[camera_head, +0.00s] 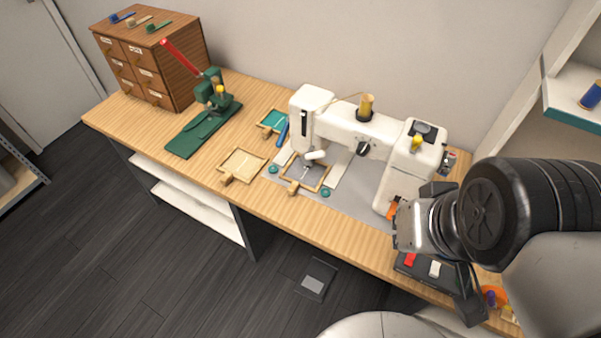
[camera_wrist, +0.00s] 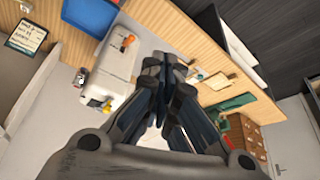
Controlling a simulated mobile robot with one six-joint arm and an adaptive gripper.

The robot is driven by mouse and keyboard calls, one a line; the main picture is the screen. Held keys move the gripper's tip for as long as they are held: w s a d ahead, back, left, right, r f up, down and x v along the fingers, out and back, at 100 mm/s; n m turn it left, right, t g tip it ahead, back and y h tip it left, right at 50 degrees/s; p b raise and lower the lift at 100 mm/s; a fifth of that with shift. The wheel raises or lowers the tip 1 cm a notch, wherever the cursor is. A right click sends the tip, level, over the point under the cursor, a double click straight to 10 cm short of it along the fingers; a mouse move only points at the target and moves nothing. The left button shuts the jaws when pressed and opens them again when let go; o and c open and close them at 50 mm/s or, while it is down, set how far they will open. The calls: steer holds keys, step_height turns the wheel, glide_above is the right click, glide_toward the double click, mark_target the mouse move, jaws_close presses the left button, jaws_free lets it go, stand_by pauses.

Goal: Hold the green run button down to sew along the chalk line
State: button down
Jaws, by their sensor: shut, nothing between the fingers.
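The white sewing machine (camera_head: 350,130) stands on the wooden table; it also shows in the wrist view (camera_wrist: 108,70). A framed piece of cloth (camera_head: 312,172) lies under its needle; I cannot make out the chalk line. A dark control box (camera_head: 403,267) with a red button (camera_head: 410,260) and a white button (camera_head: 435,268) sits at the table's front right, partly behind my arm. No green button can be made out. My gripper (camera_wrist: 168,62) is shut and empty in the wrist view. In the head view my wrist hangs above the box's area, and contact cannot be told.
A second framed cloth (camera_head: 243,165) and a green press (camera_head: 208,115) stand left of the machine. A drawer cabinet (camera_head: 150,65) is at the far left. An orange dish (camera_head: 494,291) with spools lies at the right. A pedal (camera_head: 315,280) is on the floor.

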steer(key=shift+r, duration=0.1)
step_height(320, 180, up, 10)
steer(key=p, duration=0.7)
steer(key=shift+p, duration=0.4)
stand_by(1.3)
